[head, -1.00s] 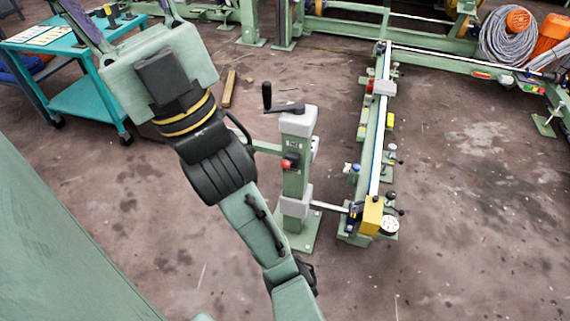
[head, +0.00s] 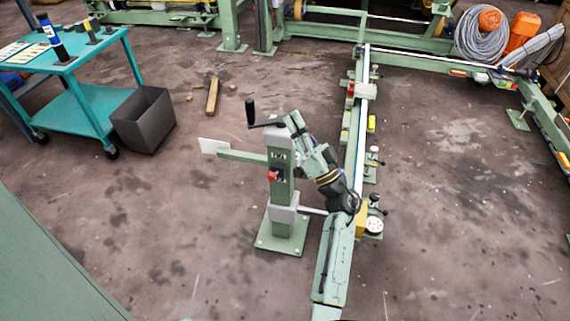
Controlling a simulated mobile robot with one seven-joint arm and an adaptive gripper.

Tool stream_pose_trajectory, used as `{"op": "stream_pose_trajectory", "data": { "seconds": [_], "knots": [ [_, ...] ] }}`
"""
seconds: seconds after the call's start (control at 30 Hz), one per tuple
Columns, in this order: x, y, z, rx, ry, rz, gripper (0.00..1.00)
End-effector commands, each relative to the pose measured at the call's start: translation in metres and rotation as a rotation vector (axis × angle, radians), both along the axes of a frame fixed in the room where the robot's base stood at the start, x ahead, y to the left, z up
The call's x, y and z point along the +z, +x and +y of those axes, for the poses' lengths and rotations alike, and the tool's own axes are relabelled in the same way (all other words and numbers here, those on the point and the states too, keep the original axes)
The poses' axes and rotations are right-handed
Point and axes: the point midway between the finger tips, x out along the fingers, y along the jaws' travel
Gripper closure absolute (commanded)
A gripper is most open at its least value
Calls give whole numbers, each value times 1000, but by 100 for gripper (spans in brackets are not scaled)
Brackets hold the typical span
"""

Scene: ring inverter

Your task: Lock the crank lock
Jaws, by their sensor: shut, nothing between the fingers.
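The crank lock (head: 267,124) is on top of a green post (head: 281,190). Its dark arm points left and ends in an upright black handle (head: 250,112). My gripper (head: 294,119) is at the top of the post, just right of the crank's pivot end and apart from the black handle. It is shut and empty. The fingers cover part of the post's grey head, and I cannot tell whether they touch the crank. A red knob (head: 274,175) is on the front of the post.
A green rail (head: 354,150) with clamps runs behind my arm on the right. A side bar with a white plate (head: 213,146) sticks out left from the post. A teal cart (head: 75,105) and dark bin (head: 143,120) stand at left. The floor in front is clear.

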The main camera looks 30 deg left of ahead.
Motion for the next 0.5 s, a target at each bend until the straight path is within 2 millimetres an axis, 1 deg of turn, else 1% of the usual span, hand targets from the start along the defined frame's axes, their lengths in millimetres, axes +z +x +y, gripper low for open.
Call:
{"op": "stream_pose_trajectory", "data": {
  "seconds": [0.03,0.07,0.1,0.17,0.2,0.3,0.33,0.4,0.5],
  "knots": [
    [-39,7,-11,46,-51,99,100],
    [-62,7,-16,78,-79,156,100],
    [-90,7,-23,119,-110,233,100],
    [-128,3,-33,178,-150,343,100],
    [-150,-1,-39,214,-171,413,100],
    [-192,-12,-51,285,-206,555,100],
    [-202,-15,-54,300,-214,589,100],
    [-218,-20,-59,328,-225,646,100],
    [-228,-25,-62,348,-232,687,100]
  ]
}}
